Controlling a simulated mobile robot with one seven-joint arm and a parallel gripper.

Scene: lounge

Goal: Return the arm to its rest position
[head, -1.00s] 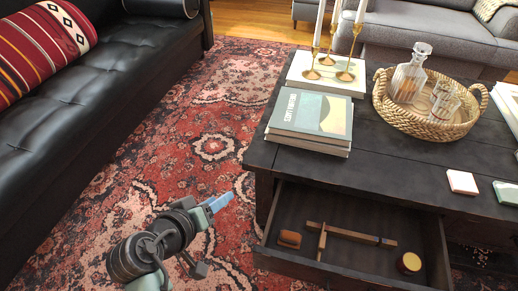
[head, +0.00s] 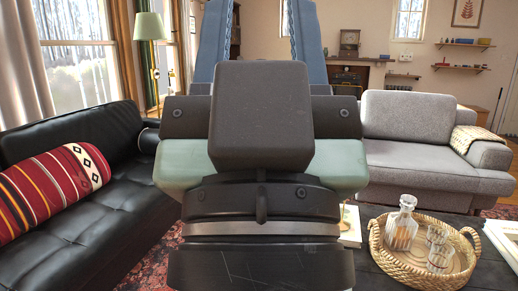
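My gripper (head: 262,20) is raised upright close in front of the head camera, filling the middle of the view. Its two blue fingers point up and stand well apart, with only the far wall showing between them. Nothing is held. The tops of the fingers are cut off by the picture's upper edge. My wrist below hides much of the coffee table and the middle of the room.
A black leather sofa (head: 85,215) with a red striped cushion (head: 50,188) is at left. A dark coffee table (head: 385,272) at lower right bears a woven tray (head: 398,272) with a glass decanter (head: 402,225) and glasses. A grey sofa (head: 405,130) stands behind.

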